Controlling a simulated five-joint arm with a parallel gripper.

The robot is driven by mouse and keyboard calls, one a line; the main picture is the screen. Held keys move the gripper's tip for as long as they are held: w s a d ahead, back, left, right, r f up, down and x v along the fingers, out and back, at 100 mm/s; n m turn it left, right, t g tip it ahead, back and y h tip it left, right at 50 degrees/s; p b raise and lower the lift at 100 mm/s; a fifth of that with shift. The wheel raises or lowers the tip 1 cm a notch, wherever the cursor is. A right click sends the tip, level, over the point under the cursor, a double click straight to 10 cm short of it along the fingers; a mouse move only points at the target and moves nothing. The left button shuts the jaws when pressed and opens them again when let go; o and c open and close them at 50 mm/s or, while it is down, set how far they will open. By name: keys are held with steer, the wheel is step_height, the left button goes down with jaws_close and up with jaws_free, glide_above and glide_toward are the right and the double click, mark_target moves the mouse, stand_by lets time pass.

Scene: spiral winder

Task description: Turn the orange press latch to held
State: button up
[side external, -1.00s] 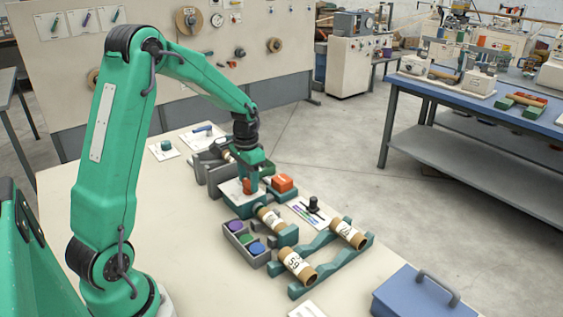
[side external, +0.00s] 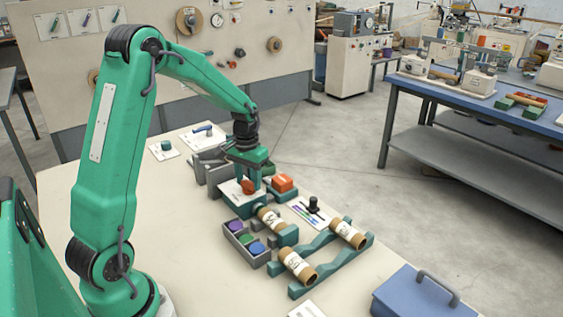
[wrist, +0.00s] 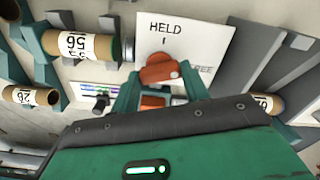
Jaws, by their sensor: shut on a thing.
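The orange press latch (wrist: 158,72) sits on a white plate marked HELD and FREE (wrist: 202,42). In the wrist view its long side lies roughly across the picture, with the HELD tick above it and the FREE word to its right. The latch also shows in the side view (side external: 248,187), under my gripper (side external: 250,178). My gripper points down, and its two teal fingers (wrist: 158,85) stand on either side of the latch, shut on it. The exact contact is partly hidden by my gripper's body.
An orange block (side external: 283,183) and a black knob (side external: 313,205) stand right of the plate. A labelled tube (side external: 271,219) lies in front, with a grey tray of coloured pieces (side external: 238,240) beside it. Two more tubes rest on a teal rack (side external: 325,262). Grey blocks stand behind.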

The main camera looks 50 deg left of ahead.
mark_target(249, 181)
steer(key=n, duration=1.3)
steer(key=shift+n, duration=0.4)
steer(key=o, duration=1)
steer(key=shift+r, duration=3.95)
